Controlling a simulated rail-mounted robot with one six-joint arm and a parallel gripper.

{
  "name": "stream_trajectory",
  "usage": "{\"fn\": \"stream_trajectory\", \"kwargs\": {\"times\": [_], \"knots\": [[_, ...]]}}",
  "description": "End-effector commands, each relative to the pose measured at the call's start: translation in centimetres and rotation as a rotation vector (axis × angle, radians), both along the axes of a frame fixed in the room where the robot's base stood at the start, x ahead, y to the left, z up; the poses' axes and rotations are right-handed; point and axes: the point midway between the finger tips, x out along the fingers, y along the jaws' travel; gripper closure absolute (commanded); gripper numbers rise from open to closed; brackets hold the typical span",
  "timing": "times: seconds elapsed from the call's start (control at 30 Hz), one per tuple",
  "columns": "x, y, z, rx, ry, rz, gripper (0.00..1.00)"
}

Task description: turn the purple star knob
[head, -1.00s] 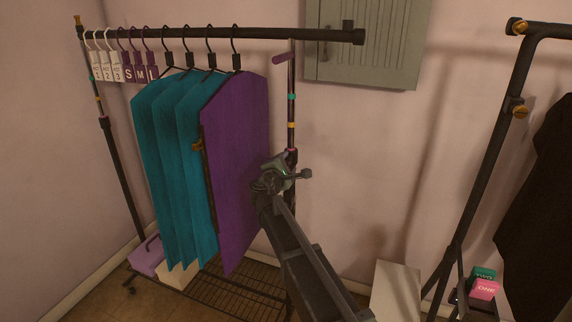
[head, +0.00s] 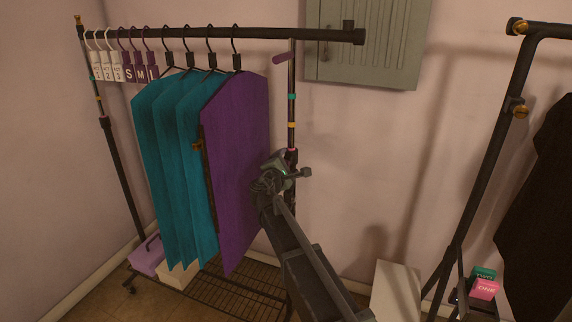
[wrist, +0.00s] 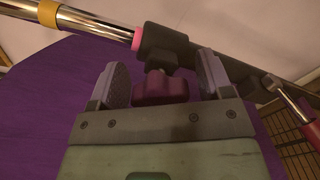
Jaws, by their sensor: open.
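The purple star knob (wrist: 160,88) sits on a black collar (wrist: 163,48) of the rack's right post. In the wrist view it lies between the two fingers of my gripper (wrist: 158,84), which is open with a finger on each side. A small gap shows beside each finger, clearest on the right. In the head view my gripper (head: 284,168) is at the right post, next to the front purple garment; the knob is hidden there behind my gripper.
A purple garment (head: 240,150) hangs just left of my gripper, with several teal garments (head: 165,165) behind it. The post's chrome tube (head: 291,110) carries coloured bands. A grey wall cabinet (head: 365,45) is above right. A second black rack (head: 480,160) stands at right.

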Motion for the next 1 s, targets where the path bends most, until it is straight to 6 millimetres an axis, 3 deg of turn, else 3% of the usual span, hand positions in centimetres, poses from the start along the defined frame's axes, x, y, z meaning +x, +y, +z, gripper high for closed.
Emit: {"fn": "stream_trajectory", "kwargs": {"times": [0.17,0.4,0.53,0.93,1.0], "knots": [[-1.5,0.4,0.0,0.0,0.0,0.001,0.27],[-7.2,2.1,0.0,0.0,0.0,0.002,0.27],[-9.5,2.9,0.0,0.0,0.0,0.001,0.27],[-10.3,3.3,0.0,0.004,-0.001,0.0,0.27],[-10.5,2.7,-0.4,0.075,-0.003,-0.038,0.27]]}}
